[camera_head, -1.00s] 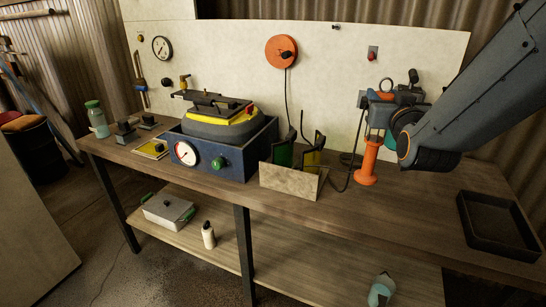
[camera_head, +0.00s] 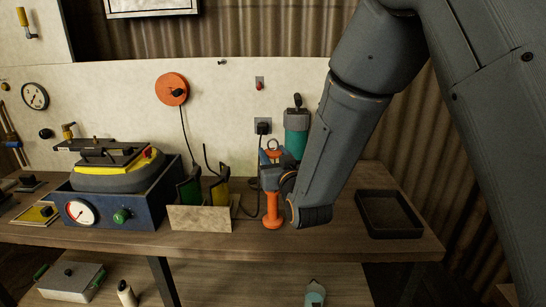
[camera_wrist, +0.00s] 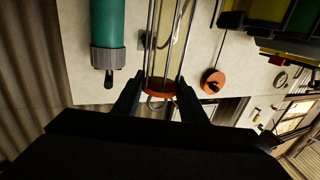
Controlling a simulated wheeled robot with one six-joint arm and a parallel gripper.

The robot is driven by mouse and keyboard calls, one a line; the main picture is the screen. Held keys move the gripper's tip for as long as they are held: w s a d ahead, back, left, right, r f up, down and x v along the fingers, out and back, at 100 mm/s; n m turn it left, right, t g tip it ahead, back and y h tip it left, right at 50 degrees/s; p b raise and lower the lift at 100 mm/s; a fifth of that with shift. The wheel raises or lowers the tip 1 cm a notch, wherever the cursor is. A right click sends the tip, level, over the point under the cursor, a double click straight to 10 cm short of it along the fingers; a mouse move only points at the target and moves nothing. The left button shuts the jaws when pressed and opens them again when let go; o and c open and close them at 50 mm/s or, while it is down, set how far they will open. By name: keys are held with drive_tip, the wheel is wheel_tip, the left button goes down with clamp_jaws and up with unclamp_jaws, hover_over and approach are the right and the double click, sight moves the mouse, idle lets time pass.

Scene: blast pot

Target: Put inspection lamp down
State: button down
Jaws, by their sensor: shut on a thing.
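The inspection lamp has an orange handle with a flared foot (camera_head: 272,208), held upright over the bench right of the beige holder. Its foot is at or just above the bench top; I cannot tell if it touches. My gripper (camera_head: 271,179) is shut on the lamp's upper part and hides much of it. In the wrist view, the lamp's metal bars and orange end cap (camera_wrist: 159,87) show between my fingers (camera_wrist: 157,100), with a small hook beyond. A dark cord runs beside the lamp to a wall socket (camera_head: 264,127).
A black tray (camera_head: 388,233) lies on the bench (camera_head: 335,240) to the right, with bare wood between. The beige holder (camera_head: 200,219) with green and yellow parts is close left. A teal cylinder (camera_head: 297,135) is behind my wrist. A blue machine (camera_head: 146,207) stands further left.

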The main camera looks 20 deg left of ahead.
drive_tip(key=shift+f, duration=0.65)
drive_tip(key=shift+f, duration=0.15)
drive_tip(key=c, duration=1.1)
unclamp_jaws()
